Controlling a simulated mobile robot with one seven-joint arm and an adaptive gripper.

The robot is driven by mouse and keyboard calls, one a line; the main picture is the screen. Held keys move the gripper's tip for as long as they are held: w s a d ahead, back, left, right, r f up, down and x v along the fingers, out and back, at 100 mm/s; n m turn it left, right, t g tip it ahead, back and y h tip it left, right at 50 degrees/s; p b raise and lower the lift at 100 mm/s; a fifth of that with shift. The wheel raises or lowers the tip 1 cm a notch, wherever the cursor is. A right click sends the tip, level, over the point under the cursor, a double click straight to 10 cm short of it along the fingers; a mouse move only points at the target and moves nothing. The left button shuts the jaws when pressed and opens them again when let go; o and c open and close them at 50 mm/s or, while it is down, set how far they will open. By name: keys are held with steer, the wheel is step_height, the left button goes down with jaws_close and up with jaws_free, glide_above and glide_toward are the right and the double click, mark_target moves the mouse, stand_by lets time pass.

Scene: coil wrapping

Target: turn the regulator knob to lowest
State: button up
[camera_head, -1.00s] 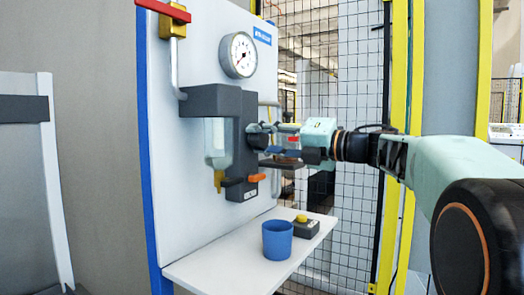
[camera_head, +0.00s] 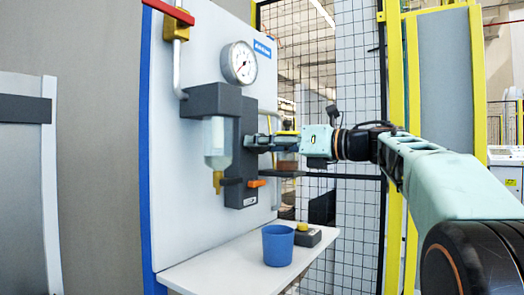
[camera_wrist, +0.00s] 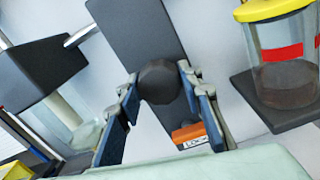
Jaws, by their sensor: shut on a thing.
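The regulator knob (camera_wrist: 158,82) is dark, round and faceted in the wrist view. My gripper (camera_wrist: 160,84) has its blue-padded fingers on both sides of it and is shut on it. In the head view my gripper (camera_head: 259,143) reaches in from the right to the dark regulator body (camera_head: 229,105), and its fingers largely hide the knob. The round white pressure gauge (camera_head: 239,62) sits above the regulator. Its needle points to the lower left, but the scale is too small to read.
A clear bowl with a yellow drain (camera_head: 217,182) hangs left of the knob. An orange lever (camera_head: 257,183) is below it. A jar with a yellow lid (camera_wrist: 285,50) stands on a dark shelf to the right. A blue cup (camera_head: 277,245) stands on the white ledge (camera_head: 215,268).

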steer(key=shift+n, duration=0.4)
steer(key=o, duration=1.2)
steer(key=v, duration=1.2)
